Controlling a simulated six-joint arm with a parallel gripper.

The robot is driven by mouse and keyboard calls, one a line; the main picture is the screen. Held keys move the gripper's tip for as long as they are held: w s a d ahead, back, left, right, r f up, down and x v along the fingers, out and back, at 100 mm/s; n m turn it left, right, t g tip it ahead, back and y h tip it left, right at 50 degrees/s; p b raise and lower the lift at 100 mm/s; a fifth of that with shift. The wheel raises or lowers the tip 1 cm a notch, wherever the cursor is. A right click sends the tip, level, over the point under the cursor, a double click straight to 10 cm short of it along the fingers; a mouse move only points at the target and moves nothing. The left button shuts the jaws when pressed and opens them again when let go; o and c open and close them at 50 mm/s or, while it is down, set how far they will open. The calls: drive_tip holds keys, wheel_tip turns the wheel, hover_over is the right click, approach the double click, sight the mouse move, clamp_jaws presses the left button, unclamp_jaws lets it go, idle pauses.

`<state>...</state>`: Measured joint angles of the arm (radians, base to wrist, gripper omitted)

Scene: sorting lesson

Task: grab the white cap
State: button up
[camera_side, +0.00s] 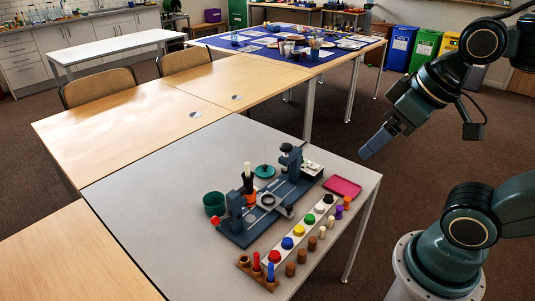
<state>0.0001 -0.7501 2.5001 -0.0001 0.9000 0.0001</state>
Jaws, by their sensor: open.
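A white strip (265,268) on the grey table holds a row of round caps: red (275,256), blue (287,243), yellow (299,231), green (310,219) and black (328,198). A pale spot between the green and black caps looks like the white cap (319,208), but it blends with the strip and is hard to make out. My gripper (374,145) is up in the air beyond the table's right edge, to the right of the caps and well apart from them. It is open and nothing shows in it.
Several short pegs stand along the strip, among them brown (312,243), purple (339,213) and orange (347,202). A blue fixture (265,207) with uprights stands left of the strip. The table's left part is clear.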

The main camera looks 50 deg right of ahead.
drive_tip(key=c, duration=0.5)
drive_tip(key=shift+w, duration=0.1)
drive_tip(key=n+g+y, duration=0.1)
drive_tip(key=n+g, duration=0.5)
drive_tip(key=n, duration=1.2)
hover_over(322, 204)
drive_tip(key=shift+f, duration=16.3)
